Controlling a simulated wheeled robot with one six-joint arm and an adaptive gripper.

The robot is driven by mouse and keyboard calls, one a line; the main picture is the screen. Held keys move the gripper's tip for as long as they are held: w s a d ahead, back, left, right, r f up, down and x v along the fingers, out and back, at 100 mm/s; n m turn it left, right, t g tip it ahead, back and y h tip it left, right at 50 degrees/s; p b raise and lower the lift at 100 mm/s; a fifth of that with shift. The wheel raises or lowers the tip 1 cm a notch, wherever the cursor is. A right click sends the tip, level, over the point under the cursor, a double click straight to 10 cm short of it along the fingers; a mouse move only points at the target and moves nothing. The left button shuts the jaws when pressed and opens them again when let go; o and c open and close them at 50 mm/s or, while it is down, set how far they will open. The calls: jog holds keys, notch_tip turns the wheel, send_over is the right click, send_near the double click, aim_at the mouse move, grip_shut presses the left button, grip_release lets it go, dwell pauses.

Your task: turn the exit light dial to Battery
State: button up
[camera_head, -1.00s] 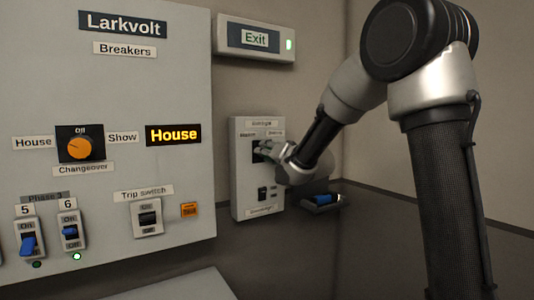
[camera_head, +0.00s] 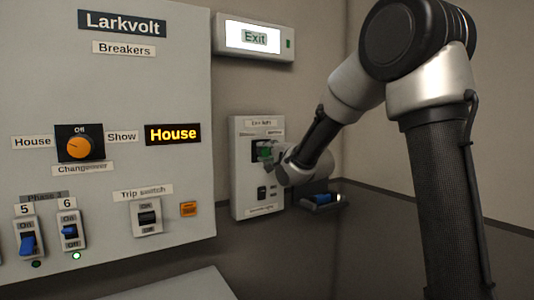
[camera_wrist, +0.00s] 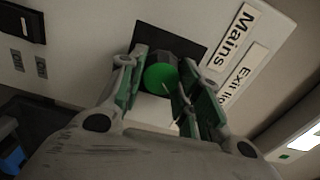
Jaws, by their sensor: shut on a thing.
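The exit light dial is a round green knob (camera_wrist: 160,77) on a dark square plate (camera_wrist: 190,47) in the wrist view. My gripper (camera_wrist: 162,84) has its two fingers on either side of the knob and is shut on it. In the head view my gripper (camera_head: 267,152) is at the upper part of a small grey box (camera_head: 245,190) on the wall, covering most of the dial. A Mains label (camera_wrist: 232,38) shows beside the plate. No Battery label can be read, and I cannot tell where the dial points. The exit sign (camera_head: 254,38) above is lit white.
A dark switch (camera_wrist: 22,22) sits beside the dial on the same box. The large Larkvolt breaker panel (camera_head: 190,80) stands to the left, its changeover dial (camera_head: 79,147) orange. A dark tray with a blue item (camera_head: 322,199) lies right of the box.

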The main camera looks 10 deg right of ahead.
jog(key=shift+f+m, duration=0.1)
jog(key=shift+m, duration=0.4)
jog(key=o, duration=1)
jog(key=shift+o, duration=0.2)
jog(key=v, duration=1.2)
